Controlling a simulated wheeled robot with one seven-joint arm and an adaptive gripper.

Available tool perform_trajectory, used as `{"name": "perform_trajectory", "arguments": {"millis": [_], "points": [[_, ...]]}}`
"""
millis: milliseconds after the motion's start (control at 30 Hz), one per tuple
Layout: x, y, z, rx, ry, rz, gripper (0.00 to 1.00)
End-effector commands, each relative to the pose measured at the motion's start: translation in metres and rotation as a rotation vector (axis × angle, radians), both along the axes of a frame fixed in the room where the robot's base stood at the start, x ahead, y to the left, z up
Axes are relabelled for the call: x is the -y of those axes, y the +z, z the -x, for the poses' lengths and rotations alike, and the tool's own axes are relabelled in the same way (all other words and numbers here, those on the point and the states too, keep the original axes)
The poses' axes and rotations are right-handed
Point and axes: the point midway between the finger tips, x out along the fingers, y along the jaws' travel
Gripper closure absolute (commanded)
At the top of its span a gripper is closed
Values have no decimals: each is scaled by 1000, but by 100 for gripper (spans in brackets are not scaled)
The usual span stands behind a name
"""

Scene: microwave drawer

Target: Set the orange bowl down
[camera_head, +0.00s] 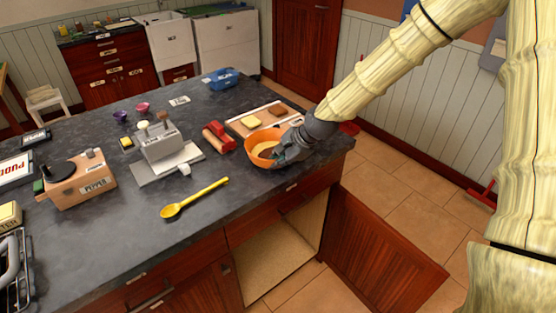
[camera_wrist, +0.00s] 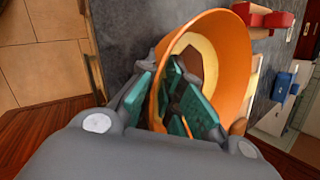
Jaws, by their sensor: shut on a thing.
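The orange bowl (camera_head: 262,141) is at the right part of the dark countertop (camera_head: 237,195), near its right edge. It also shows large in the wrist view (camera_wrist: 236,50), with a paler inside. My gripper (camera_head: 290,150) is shut on the bowl's near right wall. In the wrist view my gripper's green-padded fingers (camera_wrist: 178,95) are at the bowl's rim, some inside it. I cannot tell whether the bowl's base touches the counter. My fingers hide part of the bowl.
A red cylinder-shaped item (camera_head: 219,136) lies just left of the bowl. A board with bread-like slices (camera_head: 258,117) is behind it. A yellow spoon (camera_head: 194,198) lies front left. Below, a cabinet door (camera_head: 380,252) stands open. The counter between the spoon and bowl is clear.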

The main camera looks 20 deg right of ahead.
Motion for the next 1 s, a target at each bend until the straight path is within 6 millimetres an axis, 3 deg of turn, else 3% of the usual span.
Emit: {"name": "perform_trajectory", "arguments": {"millis": [133, 200, 300, 667, 1000], "points": [[0, 0, 0, 1, 0, 0, 100], [0, -1, 0, 0, 0, 0, 84], [0, -1, 0, 0, 0, 0, 71], [1, 2, 0, 1, 0, 0, 71], [11, 25, 13, 3, -1, -1, 71]]}}
